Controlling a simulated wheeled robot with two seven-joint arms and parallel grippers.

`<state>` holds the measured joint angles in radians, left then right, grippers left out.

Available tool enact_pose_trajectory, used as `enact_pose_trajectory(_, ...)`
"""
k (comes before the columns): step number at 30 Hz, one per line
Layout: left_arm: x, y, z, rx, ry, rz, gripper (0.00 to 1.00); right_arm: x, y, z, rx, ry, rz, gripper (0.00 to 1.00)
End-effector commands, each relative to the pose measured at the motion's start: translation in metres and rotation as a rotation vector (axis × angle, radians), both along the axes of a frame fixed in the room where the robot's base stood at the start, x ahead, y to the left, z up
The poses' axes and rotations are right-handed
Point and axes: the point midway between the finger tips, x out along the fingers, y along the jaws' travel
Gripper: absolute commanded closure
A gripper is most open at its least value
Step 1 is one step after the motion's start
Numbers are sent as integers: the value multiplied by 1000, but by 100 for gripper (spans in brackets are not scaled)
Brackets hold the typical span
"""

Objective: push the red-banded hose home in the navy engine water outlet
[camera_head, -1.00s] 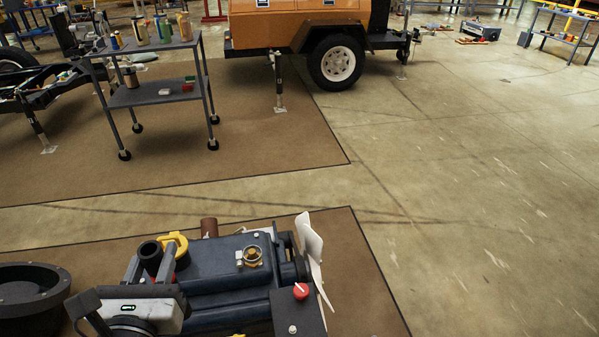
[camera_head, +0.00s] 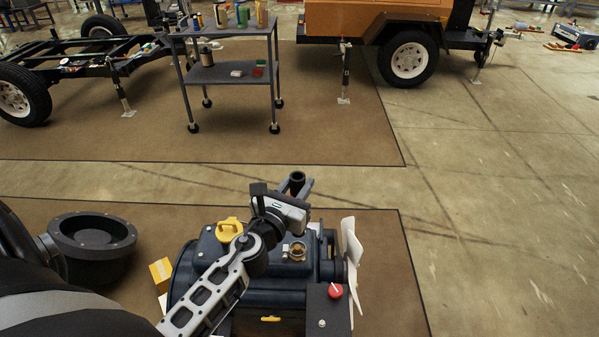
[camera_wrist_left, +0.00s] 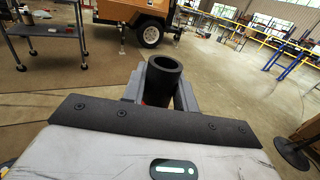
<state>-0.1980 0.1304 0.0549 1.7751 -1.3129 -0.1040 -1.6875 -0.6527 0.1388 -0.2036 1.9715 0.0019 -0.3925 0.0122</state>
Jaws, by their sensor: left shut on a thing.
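The hose is a short black open-ended tube (camera_head: 297,179); it also shows upright in the left wrist view (camera_wrist_left: 164,80), with a sliver of red low on its side. My left gripper (camera_head: 302,189) is shut on it, the fingers around its sides. The navy engine (camera_head: 215,285) lies below and nearer than the gripper in the head view. A round brass-rimmed fitting (camera_head: 297,250) stands on its top; I cannot tell whether it is the water outlet. The hose's lower end is hidden, and I see no contact with the engine. My right gripper is out of view.
A yellow cap (camera_head: 229,228) and a white fan (camera_head: 351,255) rise from the engine. A black round housing (camera_head: 92,240) and a yellow box (camera_head: 160,272) lie to its left. A grey cart (camera_head: 229,74) stands beyond.

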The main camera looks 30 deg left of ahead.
Motion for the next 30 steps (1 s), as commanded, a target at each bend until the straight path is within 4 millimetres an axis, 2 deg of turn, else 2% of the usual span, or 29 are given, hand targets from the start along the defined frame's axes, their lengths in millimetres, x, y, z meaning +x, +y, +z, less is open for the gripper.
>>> enact_pose_trajectory(13,-3,0,-1,4,2,-2,100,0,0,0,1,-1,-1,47)
enact_pose_trajectory(21,-2,0,-23,2,1,-2,100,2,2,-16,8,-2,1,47)
enact_pose_trajectory(30,-2,0,-47,2,1,-1,100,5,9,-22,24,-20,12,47)
